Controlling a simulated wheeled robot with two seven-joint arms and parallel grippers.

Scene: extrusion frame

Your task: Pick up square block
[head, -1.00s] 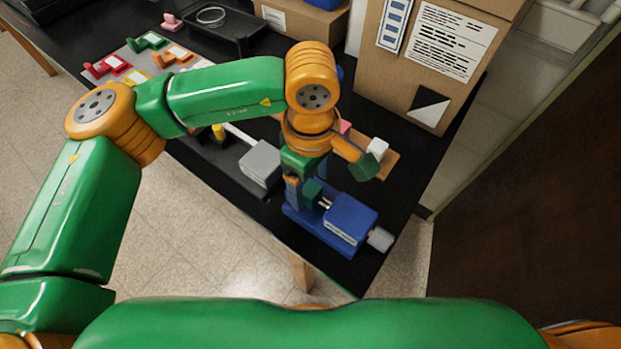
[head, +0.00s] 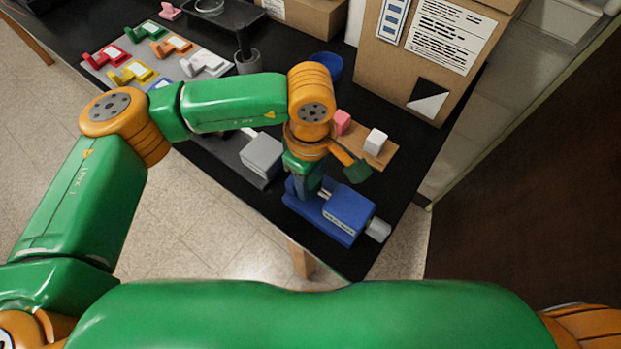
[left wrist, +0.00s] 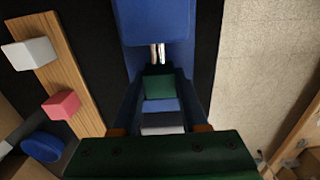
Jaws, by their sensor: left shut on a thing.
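A green square block (left wrist: 159,87) shows in the left wrist view, between the blue fingers of my left gripper (left wrist: 158,80), which is shut on it. The block is at the open end of the blue vise (head: 345,212), in front of its two silver rods. I cannot tell whether it still touches the vise. In the head view my left gripper (head: 305,188) points down over the vise's left part and hides the block. My right gripper is not in view.
A wooden strip (head: 375,152) with a white cube (head: 376,141) and a pink cube (head: 341,122) lies behind the vise. A grey block (head: 262,156) stands to the left. A large cardboard box (head: 425,60) stands at the back. The table's front edge is close to the vise.

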